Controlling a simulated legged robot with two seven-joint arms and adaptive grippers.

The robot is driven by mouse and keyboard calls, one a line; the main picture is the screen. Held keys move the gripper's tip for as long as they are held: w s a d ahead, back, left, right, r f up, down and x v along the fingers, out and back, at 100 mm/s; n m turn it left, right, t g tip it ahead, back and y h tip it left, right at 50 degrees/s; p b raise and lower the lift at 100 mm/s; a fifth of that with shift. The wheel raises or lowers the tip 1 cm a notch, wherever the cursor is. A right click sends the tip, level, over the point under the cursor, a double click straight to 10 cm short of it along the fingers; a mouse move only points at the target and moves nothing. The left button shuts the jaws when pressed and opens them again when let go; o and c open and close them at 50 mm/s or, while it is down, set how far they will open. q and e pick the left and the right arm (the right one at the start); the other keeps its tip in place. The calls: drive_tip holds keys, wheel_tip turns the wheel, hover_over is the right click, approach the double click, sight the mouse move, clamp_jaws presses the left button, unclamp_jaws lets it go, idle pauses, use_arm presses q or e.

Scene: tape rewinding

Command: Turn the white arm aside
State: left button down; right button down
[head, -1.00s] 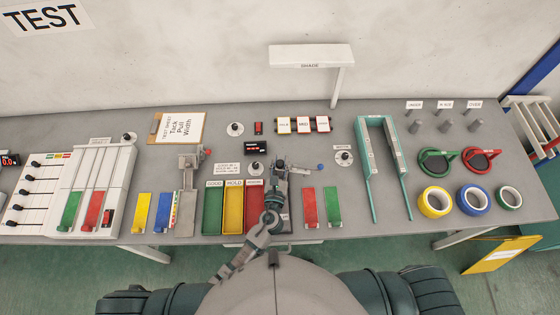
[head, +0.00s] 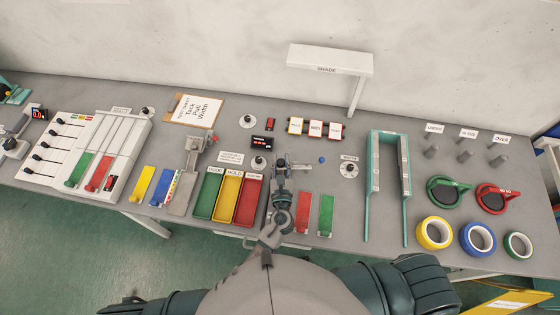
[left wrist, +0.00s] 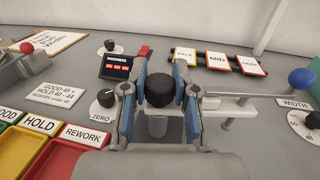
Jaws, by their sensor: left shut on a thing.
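A pale, thin arm (left wrist: 250,96) reaches right from a grey post and shows in the left wrist view. A blue ball stands at its right end, in the head view (head: 322,160) and the left wrist view (left wrist: 301,78). A black knob (left wrist: 160,90) tops the post. My left gripper (head: 281,163) is shut on this knob, with one blue-grey finger on each side in the left wrist view. My right gripper is not in view.
The ZERO dial (left wrist: 106,98) is close left of the gripper, and the WIDTH dial (head: 349,170) is near the ball. Green, yellow and red trays (head: 232,198) lie left. PALE, MID and DEEP cards (left wrist: 217,61) stand behind. A white shade (head: 330,60) overhangs the bench's back.

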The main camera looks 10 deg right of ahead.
use_arm(q)
drive_tip(key=c, duration=1.2)
unclamp_jaws()
drive_tip(key=shift+o, duration=0.2)
drive_tip(key=shift+d, duration=0.1)
drive_tip(key=s, duration=0.5)
drive_tip(key=s+a, duration=0.1)
drive_tip(key=s, duration=0.1)
drive_tip(key=shift+s, duration=0.25)
drive_tip(key=shift+f, duration=0.1)
